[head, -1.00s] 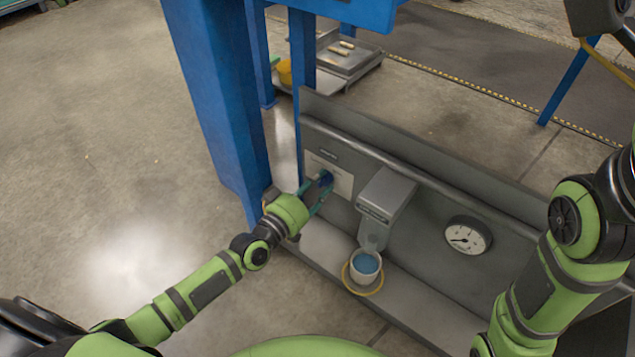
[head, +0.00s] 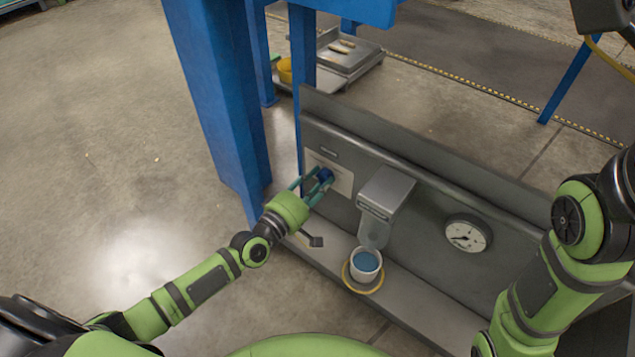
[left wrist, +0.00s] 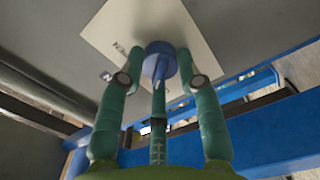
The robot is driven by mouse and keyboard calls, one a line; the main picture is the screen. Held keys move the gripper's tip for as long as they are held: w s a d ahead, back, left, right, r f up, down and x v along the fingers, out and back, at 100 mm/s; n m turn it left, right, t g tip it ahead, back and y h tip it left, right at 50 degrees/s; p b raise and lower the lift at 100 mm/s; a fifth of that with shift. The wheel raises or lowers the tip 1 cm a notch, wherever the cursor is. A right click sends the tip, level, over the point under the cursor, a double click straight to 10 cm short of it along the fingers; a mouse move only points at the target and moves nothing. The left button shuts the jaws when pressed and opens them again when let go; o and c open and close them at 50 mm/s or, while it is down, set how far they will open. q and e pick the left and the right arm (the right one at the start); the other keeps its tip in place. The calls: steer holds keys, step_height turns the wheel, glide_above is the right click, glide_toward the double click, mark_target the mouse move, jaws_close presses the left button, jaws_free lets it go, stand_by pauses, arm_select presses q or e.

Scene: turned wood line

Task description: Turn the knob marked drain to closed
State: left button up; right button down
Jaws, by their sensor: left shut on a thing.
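The blue knob (head: 325,175) sits on a pale label plate (head: 343,181) at the left end of a grey panel. My left gripper (head: 318,184) reaches it from the front left, its teal fingers around the knob. In the left wrist view the blue knob (left wrist: 159,60) stands between the fingertips of the left gripper (left wrist: 158,78), which is shut on it.
A grey spout box (head: 386,190) juts from the panel right of the knob. Below it a white cup (head: 365,262) with blue content stands on a yellow ring (head: 362,286). A round gauge (head: 467,235) is farther right. A blue post (head: 215,110) rises close left.

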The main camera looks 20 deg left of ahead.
arm_select(q)
steer(key=shift+w+a+r+n, duration=0.25)
steer(key=shift+a+n, duration=0.15)
steer(key=shift+n, duration=0.2)
steer(key=o, duration=1.1)
steer(key=shift+o, duration=0.2)
steer(key=shift+d+f, duration=0.1)
steer(key=shift+f, duration=0.05)
steer(key=shift+s, duration=0.1)
steer(key=v, duration=1.2)
